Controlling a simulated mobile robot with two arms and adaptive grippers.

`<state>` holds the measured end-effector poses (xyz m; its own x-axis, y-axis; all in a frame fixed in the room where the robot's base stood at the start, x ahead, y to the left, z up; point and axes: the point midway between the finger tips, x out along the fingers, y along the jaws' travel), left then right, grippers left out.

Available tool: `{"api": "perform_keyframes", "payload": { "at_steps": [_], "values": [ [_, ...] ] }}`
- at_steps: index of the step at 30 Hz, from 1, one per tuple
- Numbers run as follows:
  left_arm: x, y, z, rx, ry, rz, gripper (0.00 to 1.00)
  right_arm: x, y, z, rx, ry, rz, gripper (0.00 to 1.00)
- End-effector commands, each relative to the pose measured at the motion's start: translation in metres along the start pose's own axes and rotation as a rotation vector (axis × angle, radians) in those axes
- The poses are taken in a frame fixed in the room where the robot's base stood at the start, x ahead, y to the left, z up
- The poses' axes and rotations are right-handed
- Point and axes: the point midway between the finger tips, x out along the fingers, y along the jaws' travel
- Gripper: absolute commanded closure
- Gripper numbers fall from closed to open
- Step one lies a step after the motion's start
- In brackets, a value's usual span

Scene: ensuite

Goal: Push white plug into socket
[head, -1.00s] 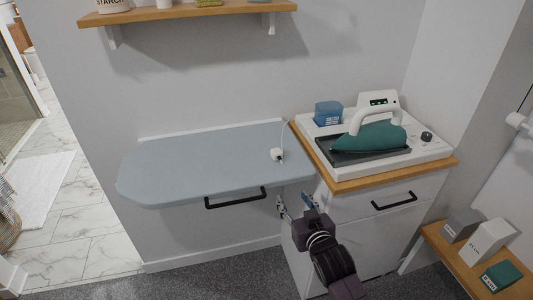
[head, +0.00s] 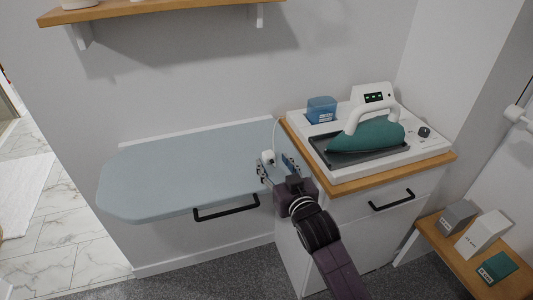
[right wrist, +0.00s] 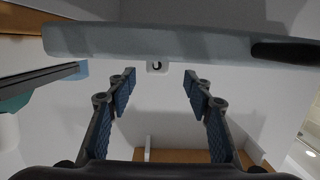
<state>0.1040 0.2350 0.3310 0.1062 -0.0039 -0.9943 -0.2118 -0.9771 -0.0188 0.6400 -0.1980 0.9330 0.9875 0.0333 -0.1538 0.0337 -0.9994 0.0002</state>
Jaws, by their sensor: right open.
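The white plug (head: 268,157) rests near the right end of the blue-grey ironing board (head: 190,165), with a white cord rising from it. My right gripper (head: 276,167) is open at the board's front edge, with the plug just beyond its fingertips. The right wrist view appears upside down. There, the plug (right wrist: 157,66) shows at the board's edge (right wrist: 190,48), between the open fingers (right wrist: 159,75) but farther away, with a dark mark on its face. Nothing is held. I cannot make out the socket. My left gripper is not in view.
A white cabinet with a wooden top (head: 370,178) stands right of the board, carrying a green iron (head: 367,136) and a blue container (head: 322,109). A black handle (head: 226,208) is on the board's front. A low wooden shelf (head: 470,262) holds boxes at the lower right.

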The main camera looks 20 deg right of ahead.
Motion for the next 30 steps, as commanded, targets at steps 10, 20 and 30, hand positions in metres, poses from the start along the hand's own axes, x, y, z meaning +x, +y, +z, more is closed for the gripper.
{"api": "perform_keyframes", "payload": {
  "at_steps": [10,20,30],
  "values": [
    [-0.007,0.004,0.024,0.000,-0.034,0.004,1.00,0.037,0.002,0.004,0.000,0.000,0.000,0.53],
    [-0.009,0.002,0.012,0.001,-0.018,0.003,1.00,0.065,0.002,0.007,0.000,0.002,-0.002,0.53],
    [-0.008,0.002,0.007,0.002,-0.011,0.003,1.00,0.065,0.002,0.007,0.000,0.001,-0.001,0.69]
  ]
}}
